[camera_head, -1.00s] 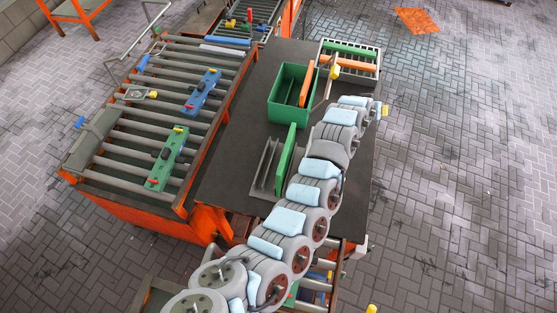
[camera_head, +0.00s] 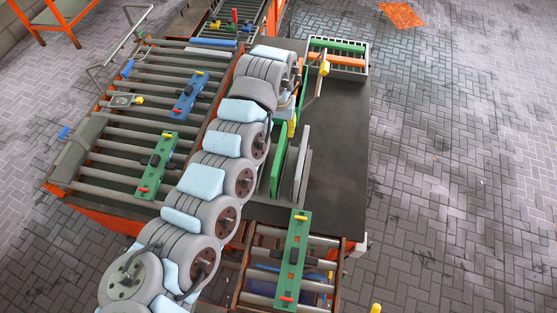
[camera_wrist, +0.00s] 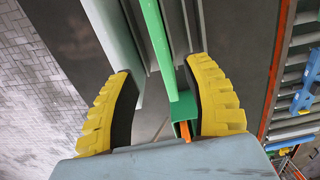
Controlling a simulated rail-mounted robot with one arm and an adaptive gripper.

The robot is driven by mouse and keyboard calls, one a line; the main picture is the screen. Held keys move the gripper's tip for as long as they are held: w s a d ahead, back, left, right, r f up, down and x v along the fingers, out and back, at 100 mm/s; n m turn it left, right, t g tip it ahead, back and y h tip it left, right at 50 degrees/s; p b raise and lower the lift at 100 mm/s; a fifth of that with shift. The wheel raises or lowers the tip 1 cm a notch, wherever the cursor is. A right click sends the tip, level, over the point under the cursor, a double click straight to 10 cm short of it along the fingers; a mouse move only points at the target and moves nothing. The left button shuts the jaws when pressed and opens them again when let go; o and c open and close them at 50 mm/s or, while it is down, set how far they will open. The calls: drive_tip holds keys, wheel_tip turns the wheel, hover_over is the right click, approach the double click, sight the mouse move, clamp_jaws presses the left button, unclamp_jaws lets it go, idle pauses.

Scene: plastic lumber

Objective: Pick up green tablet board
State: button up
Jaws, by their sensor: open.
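The green tablet board (camera_head: 279,155) stands on edge in a grey slotted holder (camera_head: 302,165) on the dark table. It also shows in the wrist view (camera_wrist: 156,45), upright between grey walls. My gripper (camera_wrist: 158,72) is open, with its yellow-padded fingers apart on either side of the green board's line of view. I cannot tell how far the board is from the fingers. In the head view only a yellow finger (camera_head: 292,128) shows beside the board's top end; my arm hides the rest.
A grey crate (camera_head: 338,65) stands at the table's far end. A roller conveyor (camera_head: 120,135) with blue and green pieces lies left. The table's right part is clear.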

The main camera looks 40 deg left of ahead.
sight(279, 149)
wheel_tip(279, 149, down, 10)
drive_tip(key=shift+f+p, duration=0.2)
drive_tip(key=shift+p, duration=0.65)
drive_tip(key=shift+w+f, duration=0.15)
drive_tip(key=shift+f, duration=0.4)
drive_tip(key=shift+w+f, duration=0.15)
drive_tip(key=shift+f, duration=0.4)
drive_tip(key=shift+a+f, duration=0.1)
drive_tip(key=shift+f, duration=1.35)
clamp_jaws()
